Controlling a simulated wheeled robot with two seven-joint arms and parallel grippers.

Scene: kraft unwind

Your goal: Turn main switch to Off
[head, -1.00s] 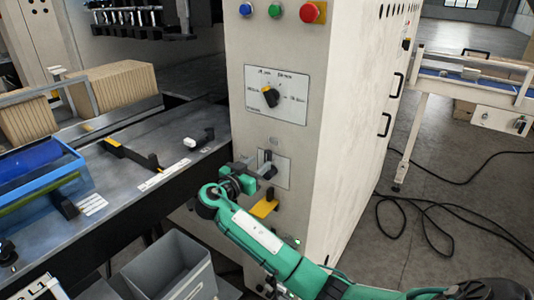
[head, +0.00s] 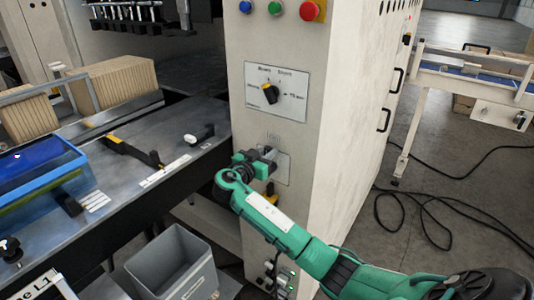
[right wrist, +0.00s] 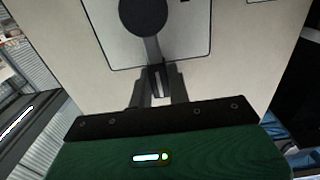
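The main switch appears to be the dark rotary handle on the lower plate (head: 282,172) of the cream cabinet; in the head view my gripper mostly covers it. In the right wrist view the switch (right wrist: 143,17) is a dark disc with a lever pointing down towards my fingers. My right gripper (head: 265,158) is at the plate, and its fingertips (right wrist: 157,80) are close together at the lever's lower end. I cannot tell whether they clamp the lever or only meet its tip. My left gripper is not in view.
Above is a selector knob (head: 270,92) on a white label plate, with blue, green and red buttons (head: 309,9) higher up. A yellow part (head: 269,194) sits below my gripper. A machine table (head: 125,180) and grey bin (head: 172,265) lie left. Cables (head: 425,205) lie on the floor at right.

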